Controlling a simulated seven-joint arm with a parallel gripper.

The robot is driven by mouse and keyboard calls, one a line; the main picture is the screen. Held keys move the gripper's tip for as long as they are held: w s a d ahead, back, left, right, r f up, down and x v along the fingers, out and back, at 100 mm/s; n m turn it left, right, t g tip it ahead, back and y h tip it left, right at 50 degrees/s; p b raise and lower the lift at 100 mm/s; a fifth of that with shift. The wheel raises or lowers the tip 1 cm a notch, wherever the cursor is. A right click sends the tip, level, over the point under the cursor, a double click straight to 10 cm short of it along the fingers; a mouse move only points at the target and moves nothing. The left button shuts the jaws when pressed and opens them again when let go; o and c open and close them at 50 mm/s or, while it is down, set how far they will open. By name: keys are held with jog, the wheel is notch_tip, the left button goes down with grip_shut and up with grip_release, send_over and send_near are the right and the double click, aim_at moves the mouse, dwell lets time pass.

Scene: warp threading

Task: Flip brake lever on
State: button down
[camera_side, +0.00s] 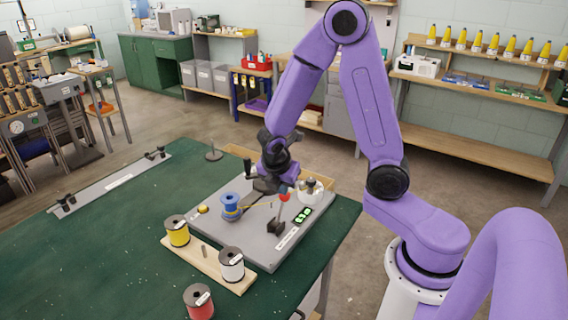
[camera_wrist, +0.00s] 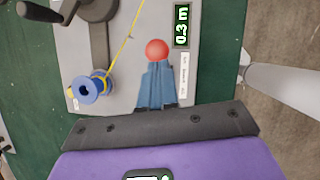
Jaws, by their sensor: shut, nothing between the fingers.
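The brake lever has a red ball knob (camera_side: 283,190) on a thin stem, rising from a small black base (camera_side: 276,227) on the grey plate. The knob also shows in the wrist view (camera_wrist: 156,50), at the upper middle. My gripper (camera_side: 268,186) is just left of the knob in the side view. In the wrist view my fingers (camera_wrist: 157,68) are together and empty, with their tips right at the knob's lower edge. I cannot tell whether they touch it. The fingers hide the lever's stem in the wrist view.
A blue spool (camera_side: 230,207) with yellow thread stands left of the lever; the thread runs past the knob. A green-digit display (camera_side: 302,215) is to the right. A crank (camera_wrist: 40,12) is at the wrist view's upper left. Yellow, white and red spools (camera_side: 200,302) stand in front.

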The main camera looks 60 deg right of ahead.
notch_tip(320, 180, up, 11)
jog(key=s+a, duration=0.1)
jog(key=shift+s+a, duration=0.35)
jog(key=shift+a, duration=0.05)
jog(key=shift+a, duration=0.1)
jog(key=s+a+m+y, duration=0.2)
jog(key=s+a+m, duration=0.1)
jog(key=s, duration=0.7)
jog(key=s+a+f+m+g+y, duration=0.1)
jog(key=s+a+m+y, duration=0.2)
jog(key=s+a, duration=0.3)
jog(key=s+m, duration=0.1)
jog(key=s, duration=0.3)
jog(key=shift+a+f, duration=0.15)
jog(key=shift+f, duration=0.1)
